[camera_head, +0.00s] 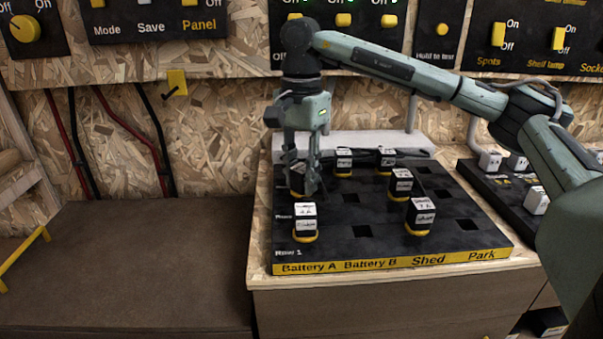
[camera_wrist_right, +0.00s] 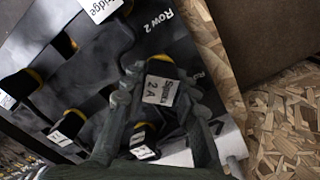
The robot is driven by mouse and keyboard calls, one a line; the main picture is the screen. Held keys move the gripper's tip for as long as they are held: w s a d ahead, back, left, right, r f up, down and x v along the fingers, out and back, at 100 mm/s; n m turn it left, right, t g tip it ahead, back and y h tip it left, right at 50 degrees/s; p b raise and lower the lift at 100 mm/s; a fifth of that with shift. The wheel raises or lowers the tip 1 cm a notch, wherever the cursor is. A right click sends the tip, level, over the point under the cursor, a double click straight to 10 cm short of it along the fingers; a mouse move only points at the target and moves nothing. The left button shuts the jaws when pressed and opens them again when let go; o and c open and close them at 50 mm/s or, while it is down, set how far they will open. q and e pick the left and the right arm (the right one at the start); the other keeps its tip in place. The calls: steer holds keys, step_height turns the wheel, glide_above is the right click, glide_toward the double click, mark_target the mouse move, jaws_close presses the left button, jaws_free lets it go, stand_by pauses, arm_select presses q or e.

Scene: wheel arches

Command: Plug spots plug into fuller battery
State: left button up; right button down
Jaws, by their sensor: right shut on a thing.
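The black plug board (camera_head: 362,231) stands on the wooden bench, its yellow front strip labelled Battery A, Battery B, Shed and Park. My right gripper (camera_head: 308,190) points down over the Battery A column, behind the front-row plug (camera_head: 305,222). It is shut on a black plug with a white label, which shows between the fingers in the right wrist view (camera_wrist_right: 158,90). The label ends in 2 A; its name is hard to read. Whether this plug is seated or raised I cannot tell. My left gripper is out of view.
Other labelled plugs stand on the board: one in front at the right (camera_head: 420,216), one behind it (camera_head: 401,184), and others at the back. Several sockets are empty. Switch panels (camera_head: 530,38) hang above. A second board (camera_head: 510,190) lies at the right.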

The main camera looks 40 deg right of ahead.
steer(key=shift+f, duration=0.15)
steer(key=shift+f+b, duration=0.4)
steer(key=shift+f, duration=0.25)
stand_by(0.4)
steer(key=c, duration=1.1)
jaws_free()
steer(key=shift+o, duration=0.2)
steer(key=o, duration=0.4)
steer(key=shift+o, duration=0.2)
steer(key=shift+r, duration=0.1)
